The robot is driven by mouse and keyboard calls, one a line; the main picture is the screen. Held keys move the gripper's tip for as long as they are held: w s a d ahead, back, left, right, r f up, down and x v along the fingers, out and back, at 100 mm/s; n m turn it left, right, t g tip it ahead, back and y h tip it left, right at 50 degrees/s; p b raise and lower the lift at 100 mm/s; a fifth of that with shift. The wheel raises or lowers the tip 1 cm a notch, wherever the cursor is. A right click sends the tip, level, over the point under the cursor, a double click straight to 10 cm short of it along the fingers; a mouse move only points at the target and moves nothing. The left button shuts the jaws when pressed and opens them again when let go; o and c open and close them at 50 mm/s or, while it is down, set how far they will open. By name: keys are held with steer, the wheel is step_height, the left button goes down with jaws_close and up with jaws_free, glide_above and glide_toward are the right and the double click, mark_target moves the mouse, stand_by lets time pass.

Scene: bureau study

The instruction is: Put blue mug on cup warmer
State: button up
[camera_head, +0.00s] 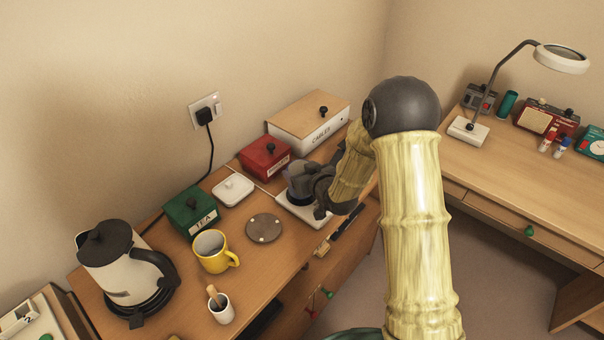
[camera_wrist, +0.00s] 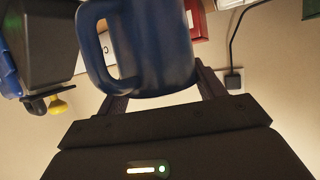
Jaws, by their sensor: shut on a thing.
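The blue mug (camera_wrist: 150,45) fills the top middle of the wrist view, its handle on the left, between the fingers of my gripper (camera_wrist: 165,90). My gripper is shut on it. In the head view, my gripper (camera_head: 304,185) is at the back of the left desk and hides most of the mug, with only a dark blue patch showing. A flat white pad (camera_head: 291,214), which looks like the cup warmer, lies directly below and is partly covered by my gripper and the mug. I cannot tell whether the mug touches it.
A dark round disc (camera_head: 264,228) lies just left of the pad. A yellow mug (camera_head: 215,258), a green tea box (camera_head: 190,214), a white square item (camera_head: 232,190), a red box (camera_head: 265,160) and a cables box (camera_head: 308,127) stand around. A kettle (camera_head: 120,270) is at far left.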

steer(key=shift+f, duration=0.6)
steer(key=shift+f, duration=0.1)
steer(key=o, duration=1.5)
steer(key=shift+s+d, duration=0.2)
steer(key=shift+s, duration=0.05)
steer(key=b+v, duration=0.1)
steer(key=v, duration=1)
steer(key=shift+s+d, duration=0.1)
steer(key=shift+s, duration=0.05)
